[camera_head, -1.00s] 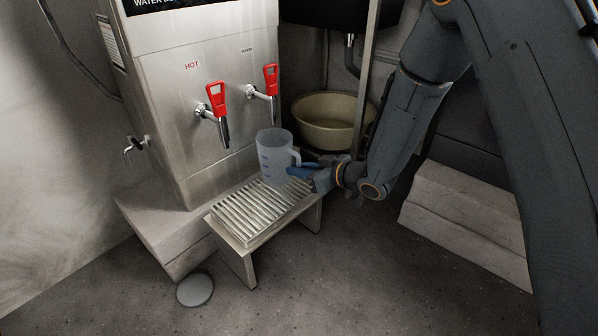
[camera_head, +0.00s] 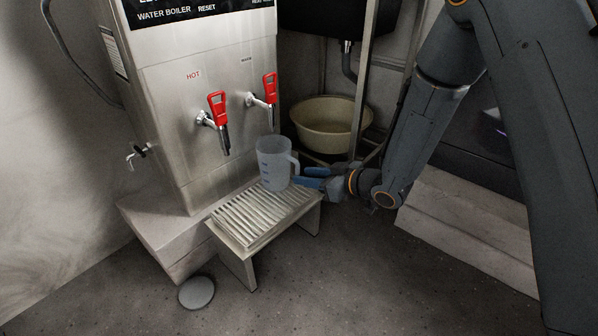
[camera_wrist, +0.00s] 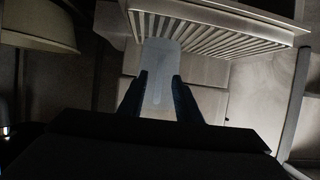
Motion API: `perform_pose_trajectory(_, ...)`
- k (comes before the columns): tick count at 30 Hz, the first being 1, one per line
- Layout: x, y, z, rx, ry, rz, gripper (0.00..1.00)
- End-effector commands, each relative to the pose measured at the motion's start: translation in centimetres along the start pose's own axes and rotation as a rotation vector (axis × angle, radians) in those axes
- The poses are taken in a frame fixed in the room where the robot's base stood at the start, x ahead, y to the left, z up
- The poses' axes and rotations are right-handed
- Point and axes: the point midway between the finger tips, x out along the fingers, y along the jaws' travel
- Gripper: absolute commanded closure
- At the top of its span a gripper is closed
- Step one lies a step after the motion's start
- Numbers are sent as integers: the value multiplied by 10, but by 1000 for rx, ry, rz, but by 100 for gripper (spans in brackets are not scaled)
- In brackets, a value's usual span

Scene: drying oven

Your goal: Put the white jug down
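The white jug (camera_head: 272,165), translucent with blue marks and a handle on its right, stands upright on the slatted metal stand (camera_head: 238,243) below the boiler taps. My gripper (camera_head: 309,178) is just right of the jug at handle height, its blue fingers parted. In the wrist view the jug (camera_wrist: 160,62) lies ahead of and between my open fingers (camera_wrist: 160,88). The fingers look clear of the handle, though the exact gap is hard to tell. The stand's slats (camera_wrist: 225,38) show behind the jug.
The steel water boiler (camera_head: 175,110) with two red-handled taps (camera_head: 218,110) rises behind the stand. A beige basin (camera_head: 328,122) sits behind, next to a metal post (camera_head: 365,85). A pale stone step (camera_head: 460,230) is on the right. Open floor (camera_head: 340,285) lies in front.

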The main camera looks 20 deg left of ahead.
Motion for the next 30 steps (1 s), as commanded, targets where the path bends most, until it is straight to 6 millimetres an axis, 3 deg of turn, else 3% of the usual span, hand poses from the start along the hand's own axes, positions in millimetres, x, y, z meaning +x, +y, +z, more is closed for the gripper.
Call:
perform_pose_trajectory(3, -27, 0, -3, 2, -1, 3, 69)
perform_pose_trajectory(9, -59, 0, -2, 1, 0, 2, 69)
perform_pose_trajectory(17, -76, 1, -4, -6, -13, 11, 69)
perform_pose_trajectory(23, -82, 11, -31, -40, -154, 122, 69)
perform_pose_trajectory(30, -124, 2, -70, -6, -407, 309, 69)
